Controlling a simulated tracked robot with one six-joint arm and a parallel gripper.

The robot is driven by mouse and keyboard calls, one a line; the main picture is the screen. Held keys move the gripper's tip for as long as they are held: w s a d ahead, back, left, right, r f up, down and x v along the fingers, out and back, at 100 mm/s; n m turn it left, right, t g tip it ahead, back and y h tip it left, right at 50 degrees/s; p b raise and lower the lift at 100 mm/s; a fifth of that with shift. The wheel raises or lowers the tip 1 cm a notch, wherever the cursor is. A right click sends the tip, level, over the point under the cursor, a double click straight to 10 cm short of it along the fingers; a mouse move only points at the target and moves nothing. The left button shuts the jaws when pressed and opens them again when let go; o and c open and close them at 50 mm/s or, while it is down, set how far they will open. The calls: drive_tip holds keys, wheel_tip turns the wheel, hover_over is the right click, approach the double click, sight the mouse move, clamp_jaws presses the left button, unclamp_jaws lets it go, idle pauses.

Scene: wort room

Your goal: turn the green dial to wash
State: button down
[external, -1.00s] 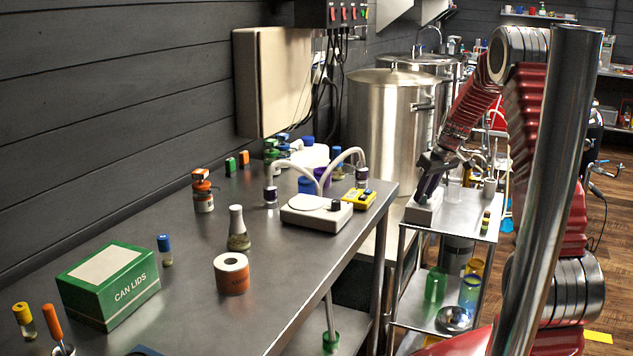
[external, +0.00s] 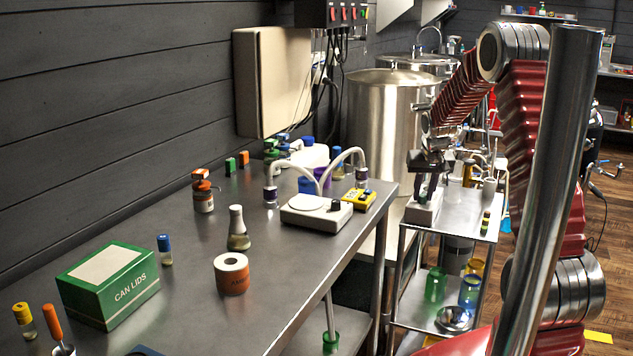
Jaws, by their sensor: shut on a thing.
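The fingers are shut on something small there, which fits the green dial. The dial itself is hidden behind the fingers, so its colour, its marks and the setting it points to cannot be read.
The steel cart (external: 465,222) has small bottles on top and green, blue and amber vessels below. Left of it is the long steel bench (external: 190,290) with a stirrer (external: 316,212), a yellow meter (external: 358,199) and a green box (external: 108,285). A large steel tank (external: 385,130) stands behind.

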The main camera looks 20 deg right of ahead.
drive_tip(key=c, duration=2.5)
unclamp_jaws()
drive_tip(key=shift+w+a+m+g+h, duration=0.15)
drive_tip(key=shift+m+h, duration=0.2)
drive_tip(key=shift+m, duration=0.6)
drive_tip(key=shift+s+a+m+g+h, duration=0.15)
drive_tip(key=shift+m+h, duration=0.2)
drive_tip(key=shift+m, duration=0.6)
drive_tip(key=shift+c, duration=0.2)
drive_tip(key=shift+w+m+g+h, duration=0.1)
drive_tip(key=shift+m+g+h, duration=0.2)
drive_tip(key=shift+m, duration=0.7)
drive_tip(key=shift+w+m+g+h, duration=0.1)
drive_tip(key=shift+m+g+h, duration=0.15)
drive_tip(key=shift+m, duration=0.75)
drive_tip(key=shift+g, duration=0.25)
drive_tip(key=o, duration=1)
drive_tip(key=v, duration=1.3)
drive_tip(key=shift+s+r, duration=0.15)
drive_tip(key=shift+r, duration=0.2)
